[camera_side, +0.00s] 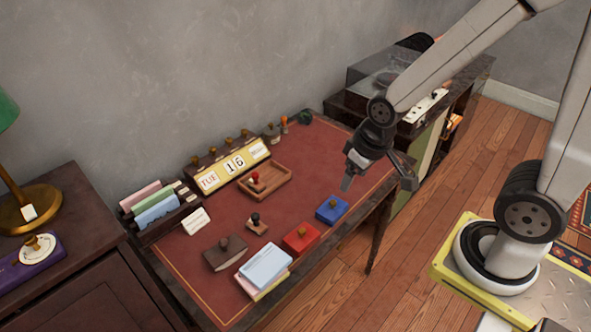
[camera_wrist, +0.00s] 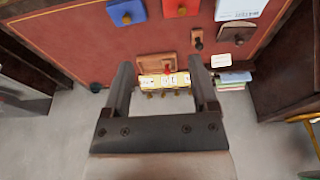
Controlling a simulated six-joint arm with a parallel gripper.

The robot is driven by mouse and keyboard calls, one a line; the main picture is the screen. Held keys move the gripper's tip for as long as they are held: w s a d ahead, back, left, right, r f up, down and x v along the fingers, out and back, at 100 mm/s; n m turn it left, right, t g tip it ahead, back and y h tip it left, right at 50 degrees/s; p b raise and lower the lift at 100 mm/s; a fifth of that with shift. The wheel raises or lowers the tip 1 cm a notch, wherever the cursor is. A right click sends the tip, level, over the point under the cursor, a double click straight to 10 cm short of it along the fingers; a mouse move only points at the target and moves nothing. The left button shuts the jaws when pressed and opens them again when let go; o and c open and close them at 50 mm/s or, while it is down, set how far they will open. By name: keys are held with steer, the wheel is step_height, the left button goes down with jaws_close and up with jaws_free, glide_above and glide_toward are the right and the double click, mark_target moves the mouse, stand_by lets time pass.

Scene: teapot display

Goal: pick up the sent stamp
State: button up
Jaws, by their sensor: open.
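A small stamp with a red handle (camera_side: 255,181) stands in a shallow wooden tray (camera_side: 284,185) in front of the calendar; it also shows in the wrist view (camera_wrist: 167,69). A second stamp with a dark handle (camera_side: 257,224) stands on the red desk top nearer the front, and in the wrist view (camera_wrist: 197,41). No lettering is readable on either, so I cannot tell which is the sent stamp. My gripper (camera_side: 378,180) is open and empty, raised near the desk's right end, apart from both stamps. Its fingers (camera_wrist: 160,66) frame the tray and calendar in the wrist view.
A yellow calendar (camera_side: 235,163) stands behind the tray. A card rack (camera_side: 157,212) is at left. A blue pad (camera_side: 332,209), a red pad (camera_side: 301,238), a brown block (camera_side: 225,253) and paper stacks (camera_side: 265,265) line the front. The desk's right part is mostly clear.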

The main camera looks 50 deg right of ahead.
steer(key=w+m, duration=0.1)
steer(key=m+g+y, duration=0.3)
steer(key=m+y, duration=0.9)
steer(key=m, duration=0.6)
glide_toward(256, 217)
steer(key=shift+s+a+f, duration=0.1)
steer(key=shift+a+f, duration=0.2)
steer(key=shift+f, duration=0.15)
steer(key=shift+s+a+f, duration=0.1)
steer(key=shift+a+f, duration=0.2)
steer(key=shift+f, duration=0.2)
steer(key=shift+w+d+f+m+t+y, duration=0.1)
steer(key=shift+w+f+m+t+y, duration=0.25)
steer(key=shift+w+f+y, duration=0.35)
steer(key=shift+s+r, duration=0.1)
steer(key=shift+s, duration=0.05)
steer(key=shift+x, duration=1.35)
steer(key=shift+s+x, duration=0.2)
steer(key=shift+x, duration=2.35)
